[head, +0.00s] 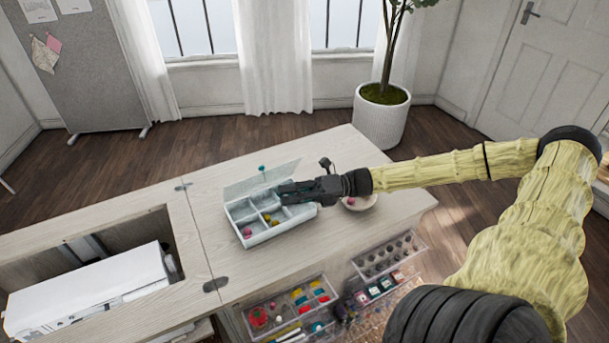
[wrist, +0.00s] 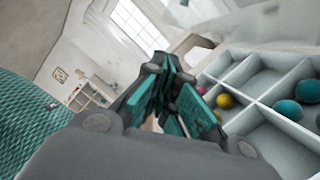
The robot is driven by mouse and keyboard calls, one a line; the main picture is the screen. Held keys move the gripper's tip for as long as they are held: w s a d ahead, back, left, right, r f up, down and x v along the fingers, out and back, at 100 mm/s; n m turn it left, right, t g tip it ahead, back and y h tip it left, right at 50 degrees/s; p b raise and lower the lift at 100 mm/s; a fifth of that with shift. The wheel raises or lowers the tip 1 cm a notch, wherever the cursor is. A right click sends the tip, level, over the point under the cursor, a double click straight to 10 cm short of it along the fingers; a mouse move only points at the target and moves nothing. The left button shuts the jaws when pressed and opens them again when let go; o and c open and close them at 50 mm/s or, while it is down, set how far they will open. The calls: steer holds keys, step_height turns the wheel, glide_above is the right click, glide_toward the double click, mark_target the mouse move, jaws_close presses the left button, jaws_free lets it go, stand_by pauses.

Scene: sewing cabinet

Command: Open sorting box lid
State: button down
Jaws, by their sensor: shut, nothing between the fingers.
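The sorting box (head: 262,237) is pale, divided into compartments, and stands on the wooden cabinet top. Its translucent lid (head: 250,184) is tilted up along the box's far side, and its compartments are uncovered. A small teal knob (head: 262,168) shows at the lid's upper edge. Pink, yellow and teal balls lie in the compartments in the wrist view, where the box (wrist: 262,62) is at the right. My gripper (head: 284,190) is shut and empty, over the box's far right part close to the lid. I cannot tell whether it touches the lid.
A small bowl (head: 362,203) stands right of the box, beneath my wrist. Left is an open cabinet well with a white machine (head: 95,290). Open trays of sewing supplies (head: 290,308) lie below the front edge. The cabinet top in front of the box is clear.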

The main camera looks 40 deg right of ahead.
mark_target(260, 178)
steer(key=w, duration=0.1)
steer(key=w+r+b, duration=0.2)
steer(key=w, duration=0.1)
steer(key=shift+a, duration=0.35)
steer(key=shift+w+a+r, duration=0.1)
steer(key=shift+a+r, duration=0.05)
